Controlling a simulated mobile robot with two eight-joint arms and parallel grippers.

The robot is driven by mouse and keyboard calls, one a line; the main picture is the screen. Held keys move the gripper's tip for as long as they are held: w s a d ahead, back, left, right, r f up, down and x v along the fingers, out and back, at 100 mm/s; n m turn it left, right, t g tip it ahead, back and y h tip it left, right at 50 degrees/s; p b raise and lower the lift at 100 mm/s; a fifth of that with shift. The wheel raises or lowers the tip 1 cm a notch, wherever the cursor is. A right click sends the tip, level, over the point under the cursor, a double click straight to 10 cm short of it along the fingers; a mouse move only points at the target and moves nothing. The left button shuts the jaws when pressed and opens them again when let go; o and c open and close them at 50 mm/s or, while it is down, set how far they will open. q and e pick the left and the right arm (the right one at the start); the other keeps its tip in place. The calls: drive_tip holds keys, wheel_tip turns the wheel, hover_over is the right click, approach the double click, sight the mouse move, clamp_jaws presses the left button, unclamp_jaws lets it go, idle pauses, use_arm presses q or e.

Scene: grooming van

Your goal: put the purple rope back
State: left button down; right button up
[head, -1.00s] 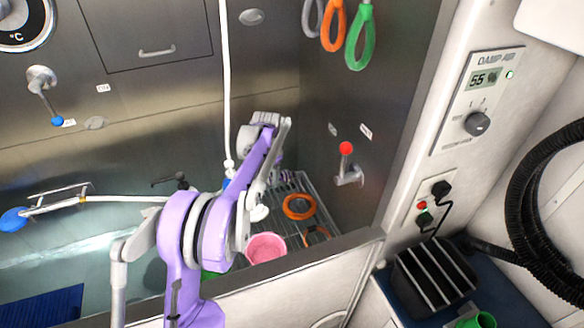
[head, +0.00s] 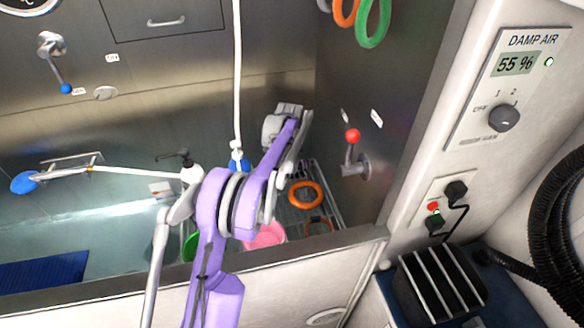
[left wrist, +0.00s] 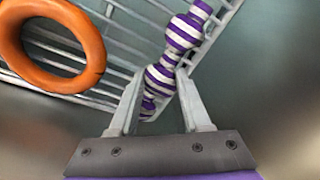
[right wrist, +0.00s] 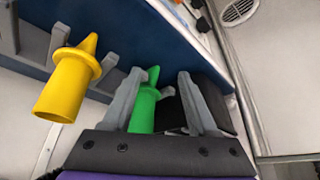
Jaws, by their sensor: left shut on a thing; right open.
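The purple rope (left wrist: 183,32) is purple and white, banded and knobbly, in the left wrist view. My left gripper (left wrist: 160,80) is shut on it, and the rope runs from between the fingers to the upper right, across the edge of a wire rack (left wrist: 120,25). I cannot tell whether it touches the rack.
An orange ring (head: 305,183) lies on the rack, beside a pink bowl (head: 268,236). A green loop (head: 373,28) and an orange loop (head: 346,12) hang at the top. A red-knobbed lever (head: 352,137) juts from the side wall. A yellow cone (right wrist: 68,85) is beside the green one.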

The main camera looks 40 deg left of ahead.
sight(289, 169)
use_arm(q)
drive_tip(key=shift+r, duration=0.15)
drive_tip(key=shift+a+f, duration=0.2)
drive_tip(key=shift+f, duration=0.1)
drive_tip(key=shift+c, duration=1.8)
unclamp_jaws()
drive_tip(key=shift+r, duration=0.1)
wheel_tip(289, 169, up, 12)
drive_tip(key=s+d, duration=0.1)
drive_tip(key=shift+p, duration=0.4)
drive_tip(key=shift+d, duration=0.1)
